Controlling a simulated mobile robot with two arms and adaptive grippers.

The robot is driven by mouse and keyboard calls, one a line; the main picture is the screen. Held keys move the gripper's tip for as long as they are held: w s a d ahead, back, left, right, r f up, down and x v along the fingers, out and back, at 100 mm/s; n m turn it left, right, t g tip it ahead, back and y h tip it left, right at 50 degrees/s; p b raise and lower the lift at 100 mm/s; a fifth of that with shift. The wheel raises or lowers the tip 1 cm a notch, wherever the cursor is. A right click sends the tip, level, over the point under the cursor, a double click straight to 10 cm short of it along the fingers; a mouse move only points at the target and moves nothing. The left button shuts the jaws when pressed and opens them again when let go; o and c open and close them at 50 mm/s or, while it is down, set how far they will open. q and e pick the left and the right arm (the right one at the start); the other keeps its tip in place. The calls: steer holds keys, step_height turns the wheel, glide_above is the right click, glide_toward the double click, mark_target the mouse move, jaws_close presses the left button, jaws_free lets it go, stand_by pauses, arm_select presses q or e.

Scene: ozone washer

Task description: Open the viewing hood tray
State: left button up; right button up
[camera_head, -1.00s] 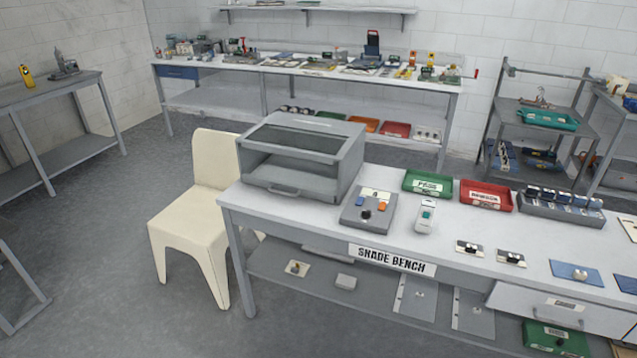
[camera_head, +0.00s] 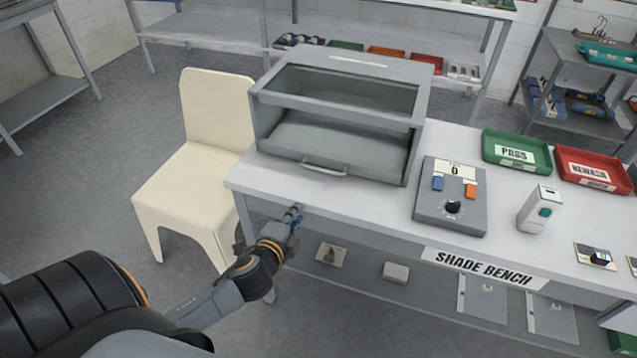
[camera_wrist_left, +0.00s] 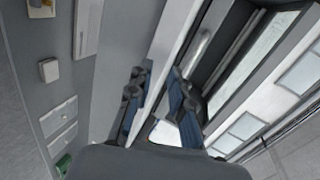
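The grey viewing hood (camera_head: 345,62) stands on the left end of the bench, with a clear window in its sloped top and an open front. Its tray (camera_head: 335,142) lies inside at the bottom, with a bar handle (camera_head: 324,167) at the front edge. The handle also shows in the left wrist view (camera_wrist_left: 201,47). My left gripper (camera_head: 293,213) is in front of the bench edge, below and left of the handle, not touching it. In the left wrist view its fingers (camera_wrist_left: 158,98) are apart with nothing between them. My right gripper is out of view.
A cream chair (camera_head: 205,150) stands left of the bench. Right of the hood are a grey control box (camera_head: 451,212), a white handheld device (camera_head: 540,210), a green PASS tray (camera_head: 516,152) and a red REWASH tray (camera_head: 592,170). The bench's front edge lies close to my gripper.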

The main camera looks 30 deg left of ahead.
mark_target(319, 183)
arm_select(q)
step_height(319, 183, up, 6)
steer(key=w+d+m+t, duration=0.1)
steer(key=x, duration=1.2)
steer(key=shift+w+a+f, duration=0.1)
steer(key=shift+w+a, duration=0.05)
steer(key=shift+w, duration=0.05)
steer(key=shift+w+a, duration=0.1)
steer(key=shift+w, duration=0.2)
steer(key=shift+c, duration=0.2)
jaws_close()
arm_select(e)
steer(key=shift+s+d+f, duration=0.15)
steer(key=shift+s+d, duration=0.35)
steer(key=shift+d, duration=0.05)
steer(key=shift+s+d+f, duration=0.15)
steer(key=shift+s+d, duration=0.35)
